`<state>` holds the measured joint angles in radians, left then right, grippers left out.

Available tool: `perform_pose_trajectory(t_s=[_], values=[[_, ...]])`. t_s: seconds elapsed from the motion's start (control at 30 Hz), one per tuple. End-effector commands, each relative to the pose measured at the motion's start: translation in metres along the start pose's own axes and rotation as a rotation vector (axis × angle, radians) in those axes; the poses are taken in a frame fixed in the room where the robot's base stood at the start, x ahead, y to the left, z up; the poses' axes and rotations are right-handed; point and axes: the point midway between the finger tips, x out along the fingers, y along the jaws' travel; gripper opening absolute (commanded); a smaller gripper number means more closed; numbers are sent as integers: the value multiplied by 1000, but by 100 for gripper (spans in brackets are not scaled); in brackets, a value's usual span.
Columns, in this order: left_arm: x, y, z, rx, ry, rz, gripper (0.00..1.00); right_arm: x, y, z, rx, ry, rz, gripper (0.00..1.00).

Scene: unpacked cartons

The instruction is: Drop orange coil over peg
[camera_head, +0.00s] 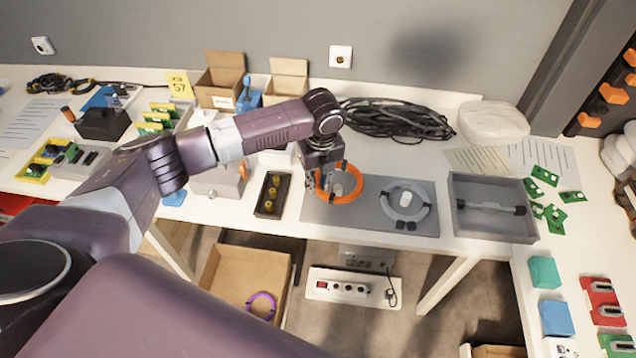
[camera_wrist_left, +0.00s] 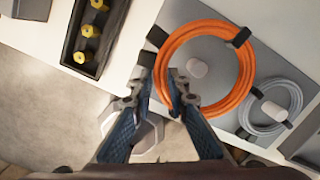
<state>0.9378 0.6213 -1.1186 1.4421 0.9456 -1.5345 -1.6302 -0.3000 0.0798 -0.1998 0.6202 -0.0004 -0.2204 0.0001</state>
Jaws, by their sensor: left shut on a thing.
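The orange coil (camera_head: 357,192) is a flat ring with dark ties, over the left half of a grey board (camera_head: 318,213). My left gripper (camera_head: 325,186) is shut on the coil's left edge, one finger inside the ring and one outside, as the left wrist view shows with the gripper (camera_wrist_left: 163,92) and the coil (camera_wrist_left: 246,75). A pale peg (camera_head: 338,189) shows inside the ring; it also shows in the left wrist view (camera_wrist_left: 197,68). I cannot tell how far the coil is above the board. My right gripper is not in view.
A grey coil (camera_head: 424,212) lies around a second peg on the board's right half. A grey tray (camera_head: 490,228) stands to the right, a black holder with yellow pieces (camera_head: 271,195) to the left. Black cable (camera_head: 395,118) lies behind. The table's front edge is close.

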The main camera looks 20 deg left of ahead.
Motion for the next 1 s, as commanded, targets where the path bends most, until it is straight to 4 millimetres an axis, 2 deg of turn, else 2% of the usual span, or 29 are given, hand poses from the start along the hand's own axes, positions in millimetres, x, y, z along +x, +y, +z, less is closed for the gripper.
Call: perform_pose_trajectory(t_s=[1.0], values=[[28,0,-4,1,0,-1,0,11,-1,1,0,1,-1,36]])
